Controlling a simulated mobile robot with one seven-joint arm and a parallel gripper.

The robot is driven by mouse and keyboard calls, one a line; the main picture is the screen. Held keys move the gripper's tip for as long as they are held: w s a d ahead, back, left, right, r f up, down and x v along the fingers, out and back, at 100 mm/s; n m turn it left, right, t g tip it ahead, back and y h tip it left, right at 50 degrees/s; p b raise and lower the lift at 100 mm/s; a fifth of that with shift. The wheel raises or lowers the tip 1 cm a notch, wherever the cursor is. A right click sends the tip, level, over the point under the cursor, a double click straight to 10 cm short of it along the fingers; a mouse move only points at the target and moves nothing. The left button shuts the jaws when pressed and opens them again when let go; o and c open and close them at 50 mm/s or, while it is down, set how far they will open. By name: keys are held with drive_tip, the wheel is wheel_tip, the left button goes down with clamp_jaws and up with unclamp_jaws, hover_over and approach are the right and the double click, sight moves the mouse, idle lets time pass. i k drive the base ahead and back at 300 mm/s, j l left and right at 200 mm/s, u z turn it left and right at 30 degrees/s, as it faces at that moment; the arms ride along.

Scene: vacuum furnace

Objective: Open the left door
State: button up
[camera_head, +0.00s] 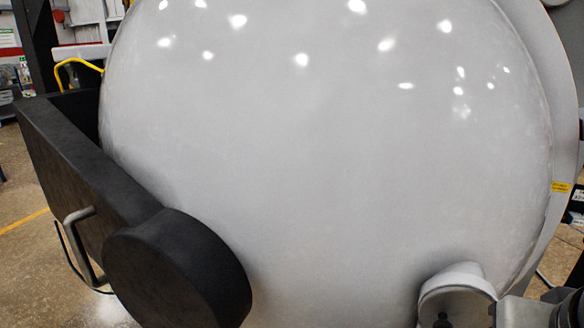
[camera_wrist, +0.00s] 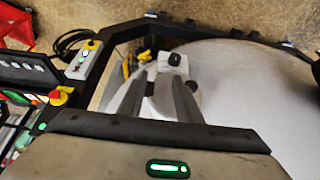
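The large glossy pale-grey domed door (camera_head: 330,150) fills most of the head view. A black beam (camera_head: 85,165) runs along its left side and meets a thick black round hub (camera_head: 175,270). A bent metal handle (camera_head: 82,245) sits on the beam's outer face. In the wrist view, a pale curved surface (camera_wrist: 255,85), apparently a furnace dome, lies to the right. My gripper (camera_wrist: 164,88) shows there with its two fingers apart. A rounded grey part lies beyond and partly between them; I cannot tell whether they touch it.
In the wrist view, a control box (camera_wrist: 86,60) with buttons and a red emergency stop (camera_wrist: 58,97) on yellow are at the left. A black frame bar (camera_wrist: 110,45) runs behind. A yellow rail (camera_head: 75,68) stands behind the beam. Open floor (camera_head: 22,255) shows at left.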

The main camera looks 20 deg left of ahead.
sight(229, 163)
drive_tip(key=u, duration=1.85)
drive_tip(key=i+j+u, duration=0.1)
drive_tip(key=u, duration=0.8)
drive_tip(key=i+u, duration=0.2)
drive_tip(key=u, duration=0.15)
drive_tip(key=i+l+u, duration=0.15)
drive_tip(key=u, duration=0.2)
drive_tip(key=i, duration=0.05)
